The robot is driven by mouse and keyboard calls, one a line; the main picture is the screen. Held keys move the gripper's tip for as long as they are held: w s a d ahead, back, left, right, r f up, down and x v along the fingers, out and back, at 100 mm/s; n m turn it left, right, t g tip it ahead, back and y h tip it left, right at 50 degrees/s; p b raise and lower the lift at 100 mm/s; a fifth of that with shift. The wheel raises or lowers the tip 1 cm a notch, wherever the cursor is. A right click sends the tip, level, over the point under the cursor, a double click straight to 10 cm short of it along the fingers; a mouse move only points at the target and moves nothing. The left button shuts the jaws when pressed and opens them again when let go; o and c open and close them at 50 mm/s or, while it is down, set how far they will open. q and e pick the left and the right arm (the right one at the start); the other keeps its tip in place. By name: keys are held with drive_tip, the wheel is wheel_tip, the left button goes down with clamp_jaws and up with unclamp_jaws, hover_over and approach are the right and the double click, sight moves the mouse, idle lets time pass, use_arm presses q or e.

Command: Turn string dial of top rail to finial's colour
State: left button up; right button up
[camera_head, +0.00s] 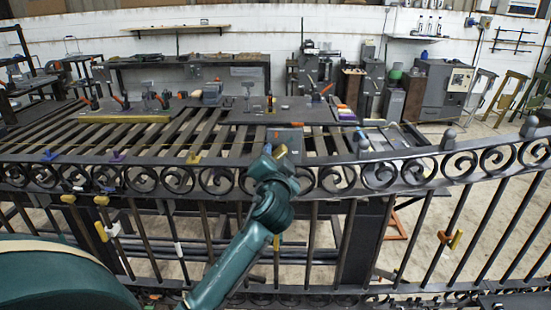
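The top rail (330,161) of the dark scroll gate runs across the middle of the camera_head view, with rings of scrollwork (381,175) under it. Grey finials (448,138) stand on its right part. Along the left part sit small coloured pieces: a blue one (48,156), a purple one (117,157) and a yellow one (193,158). I cannot tell which piece is the string dial. My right gripper is not seen.
Yellow-handled clamps (449,240) hang on the bars below the rail. Behind the gate is a slatted bench (227,144) with tools on it. Grey machines (440,90) stand by the white back wall. Open floor shows at the right.

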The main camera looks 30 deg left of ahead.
use_arm(q)
drive_tip(key=shift+c, duration=0.4)
clamp_jaws()
